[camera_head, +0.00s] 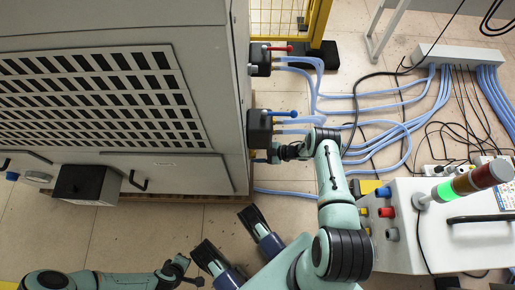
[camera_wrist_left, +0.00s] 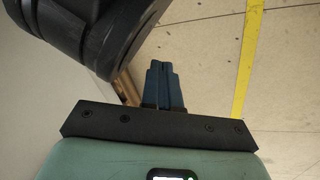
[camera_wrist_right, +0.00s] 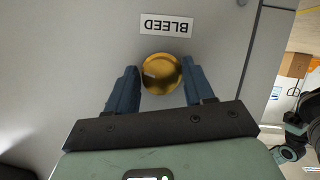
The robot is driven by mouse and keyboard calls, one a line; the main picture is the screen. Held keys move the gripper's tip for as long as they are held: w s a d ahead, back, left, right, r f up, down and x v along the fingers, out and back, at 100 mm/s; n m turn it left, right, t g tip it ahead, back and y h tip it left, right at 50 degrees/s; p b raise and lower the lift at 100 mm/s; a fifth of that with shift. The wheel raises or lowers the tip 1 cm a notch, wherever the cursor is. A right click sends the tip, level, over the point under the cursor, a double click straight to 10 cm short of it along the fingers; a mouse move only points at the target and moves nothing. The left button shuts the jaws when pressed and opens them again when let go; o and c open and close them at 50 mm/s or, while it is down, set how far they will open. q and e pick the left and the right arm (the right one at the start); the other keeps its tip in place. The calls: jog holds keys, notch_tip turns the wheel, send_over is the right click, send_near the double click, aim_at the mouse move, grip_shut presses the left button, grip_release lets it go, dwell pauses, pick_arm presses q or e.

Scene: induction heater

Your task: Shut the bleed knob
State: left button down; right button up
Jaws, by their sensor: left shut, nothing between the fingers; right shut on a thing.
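The bleed knob (camera_wrist_right: 161,73) is a round brass knob on a grey panel in the right wrist view. A white label reading BLEED (camera_wrist_right: 165,25) appears upside down above it in the picture. My right gripper (camera_wrist_right: 160,82) is shut on the knob, one blue finger on either side. In the head view my right gripper (camera_head: 276,153) is at the cabinet's right side, below the lower black block, and the knob is hidden there. My left gripper (camera_head: 183,270) is low in the head view, away from the cabinet. It is shut and empty in the left wrist view (camera_wrist_left: 163,72).
The large grey cabinet (camera_head: 210,60) fills the upper left. Black blocks (camera_head: 259,128) with red and blue levers and blue hoses (camera_head: 380,128) stick out from its side. A white box (camera_head: 430,235) with a signal lamp (camera_head: 461,185) stands right of my right arm. Cables cover the floor behind.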

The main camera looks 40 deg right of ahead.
pick_arm(q)
jog(key=s+a+f+g+b, duration=0.1)
jog(key=s+f+g+b, duration=0.2)
jog(key=s, duration=0.5)
jog(key=shift+s+f+n+b, duration=0.25)
jog(key=shift+f+b, duration=0.45)
jog(key=shift+f, duration=0.55)
pick_arm(e)
jog(key=shift+s+a+f+n+t+y, duration=0.1)
jog(key=shift+n+t, duration=1.15)
jog(key=shift+n, duration=1.6)
jog(key=shift+w+d+f+n+t+y, duration=0.1)
jog(key=shift+n+t, duration=1.2)
jog(key=shift+n, duration=1.6)
jog(key=shift+s+a+f+n+t+y, duration=0.1)
jog(key=shift+n+t, duration=1.15)
jog(key=shift+n, duration=1.6)
jog(key=o, duration=0.9)
jog(key=shift+c, duration=0.2)
pick_arm(q)
jog(key=shift+w+r+p, duration=0.25)
jog(key=shift+w+p, duration=0.05)
jog(key=shift+w, duration=0.35)
pick_arm(e)
jog(key=v, duration=1.3)
jog(key=shift+s, duration=0.15)
